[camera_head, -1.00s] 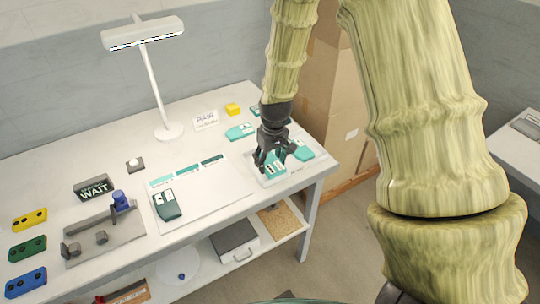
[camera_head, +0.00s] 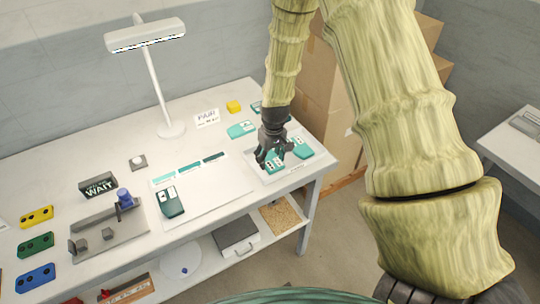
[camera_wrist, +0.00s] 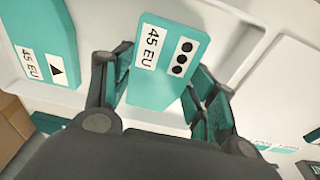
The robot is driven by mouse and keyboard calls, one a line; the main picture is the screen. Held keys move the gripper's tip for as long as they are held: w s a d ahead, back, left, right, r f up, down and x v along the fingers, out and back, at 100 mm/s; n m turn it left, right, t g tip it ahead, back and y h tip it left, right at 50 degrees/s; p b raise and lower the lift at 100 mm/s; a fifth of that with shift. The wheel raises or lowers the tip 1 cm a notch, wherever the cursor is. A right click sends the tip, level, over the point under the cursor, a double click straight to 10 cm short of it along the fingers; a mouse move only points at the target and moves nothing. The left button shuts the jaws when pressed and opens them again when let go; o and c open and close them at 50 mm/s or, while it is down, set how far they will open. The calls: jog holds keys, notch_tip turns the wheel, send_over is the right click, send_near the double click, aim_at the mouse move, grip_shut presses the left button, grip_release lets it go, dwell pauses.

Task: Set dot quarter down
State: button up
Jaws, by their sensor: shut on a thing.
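The dot quarter, a teal piece with a white label reading 45 EU and three black dots (camera_wrist: 165,60), is between my gripper's fingers in the wrist view. In the head view, the dot quarter (camera_head: 274,166) is at my gripper (camera_head: 266,161), low over the white tray (camera_head: 268,181) at the table's right end. My gripper (camera_wrist: 160,100) is shut on it. I cannot tell whether its underside touches the tray floor. A second teal piece with a black triangle (camera_wrist: 45,45) lies beside it in the tray, apart from it; it also shows in the head view (camera_head: 303,151).
A pale mat (camera_head: 215,190) with a dark green labelled piece (camera_head: 170,203) lies left of the tray. A lamp (camera_head: 171,130) and a press (camera_head: 108,228) stand farther left.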

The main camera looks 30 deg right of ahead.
aim_at(272, 162)
jog(key=shift+f, duration=0.15)
jog(key=o, duration=1)
jog(key=shift+c, duration=0.2)
notch_tip(272, 162, up, 12)
jog(key=s+b, duration=0.1)
jog(key=b, duration=0.2)
jog(key=shift+s, duration=0.25)
